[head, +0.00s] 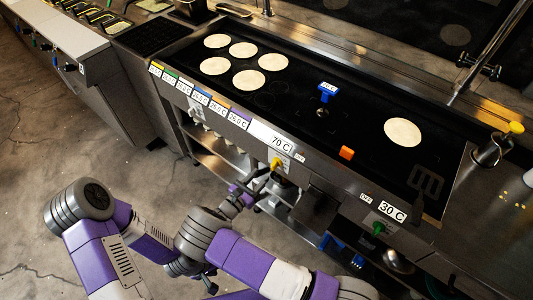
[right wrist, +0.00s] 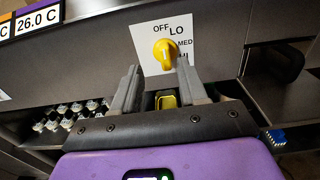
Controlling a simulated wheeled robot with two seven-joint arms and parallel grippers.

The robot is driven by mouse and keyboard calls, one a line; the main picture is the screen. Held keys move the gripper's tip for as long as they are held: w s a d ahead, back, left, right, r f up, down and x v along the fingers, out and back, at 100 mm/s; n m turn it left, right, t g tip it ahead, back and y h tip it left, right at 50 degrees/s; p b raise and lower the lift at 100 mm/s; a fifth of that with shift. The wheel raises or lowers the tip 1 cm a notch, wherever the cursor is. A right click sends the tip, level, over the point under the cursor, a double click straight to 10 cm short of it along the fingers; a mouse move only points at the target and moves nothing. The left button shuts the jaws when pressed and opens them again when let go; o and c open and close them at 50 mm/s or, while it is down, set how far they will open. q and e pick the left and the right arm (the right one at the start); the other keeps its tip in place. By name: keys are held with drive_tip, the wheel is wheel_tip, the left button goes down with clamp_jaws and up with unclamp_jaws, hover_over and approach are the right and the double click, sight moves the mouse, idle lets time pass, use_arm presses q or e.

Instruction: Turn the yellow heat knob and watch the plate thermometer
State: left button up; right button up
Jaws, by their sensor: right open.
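The yellow heat knob (head: 277,163) is on the griddle's front panel beside the 70 C label (head: 283,142). In the right wrist view the yellow knob (right wrist: 166,52) sits on a white OFF/LO/MED/HI plate (right wrist: 150,37); I cannot tell its exact setting. My right gripper (head: 264,180) is close in front of the knob. Its two fingers (right wrist: 158,90) are open, with the knob just beyond and between their tips. A blue thermometer (head: 328,88) stands on the dark plate; its small display is too small to read. My left arm is folded at lower left, its fingers not clear.
Several tortillas (head: 248,82) lie on the griddle's left part and one (head: 403,132) on the right. An orange block (head: 347,153) and a spatula (head: 427,184) lie near the front edge. A green knob (head: 378,228) is below a 30 C label (head: 392,211). Shelves are underneath.

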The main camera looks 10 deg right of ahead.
sight(272, 166)
drive_tip(key=shift+s+b+x, duration=0.25)
drive_tip(key=shift+b+x, duration=0.1)
drive_tip(key=shift+x, duration=3.1)
drive_tip(key=shift+d, duration=0.15)
drive_tip(key=shift+r, duration=0.1)
clamp_jaws()
